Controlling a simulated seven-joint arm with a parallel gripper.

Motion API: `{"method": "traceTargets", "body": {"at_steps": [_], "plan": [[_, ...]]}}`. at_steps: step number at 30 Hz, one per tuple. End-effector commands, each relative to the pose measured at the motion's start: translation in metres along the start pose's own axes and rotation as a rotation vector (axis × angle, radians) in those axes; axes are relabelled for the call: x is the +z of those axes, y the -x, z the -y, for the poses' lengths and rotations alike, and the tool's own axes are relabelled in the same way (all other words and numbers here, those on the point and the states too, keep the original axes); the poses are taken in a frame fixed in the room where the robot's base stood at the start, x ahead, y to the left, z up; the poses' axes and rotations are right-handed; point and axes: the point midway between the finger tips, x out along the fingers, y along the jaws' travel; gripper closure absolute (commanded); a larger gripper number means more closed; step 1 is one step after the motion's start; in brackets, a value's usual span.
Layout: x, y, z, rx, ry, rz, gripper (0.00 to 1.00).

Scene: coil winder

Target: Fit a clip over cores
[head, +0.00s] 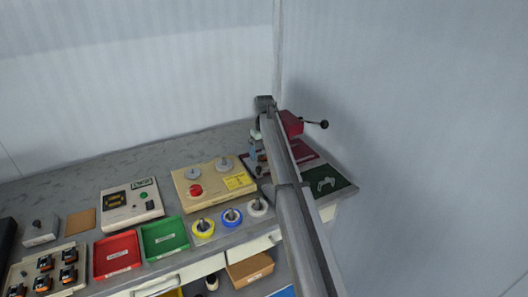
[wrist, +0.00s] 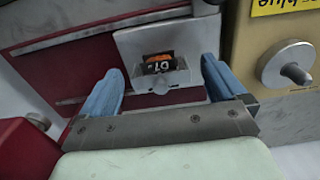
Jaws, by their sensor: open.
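In the wrist view, my gripper (wrist: 161,68) is open, with its two blue fingers spread wide and nothing between the pads that I can see gripped. Beyond the fingertips, a black-and-orange piece with white digits (wrist: 158,63) sits in a pale grey holder (wrist: 178,78) on the dark red base. I cannot tell whether this piece is the cores, a clip or both. In the head view, the arm's end is at the back right of the bench, and my arm hides much of the holder area. No separate clip can be made out with certainty.
A red machine (head: 292,123) with a black-knobbed handle (head: 322,124) stands behind my arm. A green mat (head: 334,190) with white marks lies at right. A beige panel (head: 213,194), spools, red tray (head: 117,268), green tray (head: 163,252) and several black-and-orange pieces (head: 68,274) are left.

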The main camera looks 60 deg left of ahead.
Motion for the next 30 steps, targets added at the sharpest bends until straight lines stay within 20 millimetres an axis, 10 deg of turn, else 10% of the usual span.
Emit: {"method": "traceTargets", "body": {"at_steps": [8,30], "plan": [[-0.001,0.015,0.0,0.0,0.0,-0.001,0.03],[-0.001,0.133,0.0,0.0,0.0,-0.001,0.03]]}}
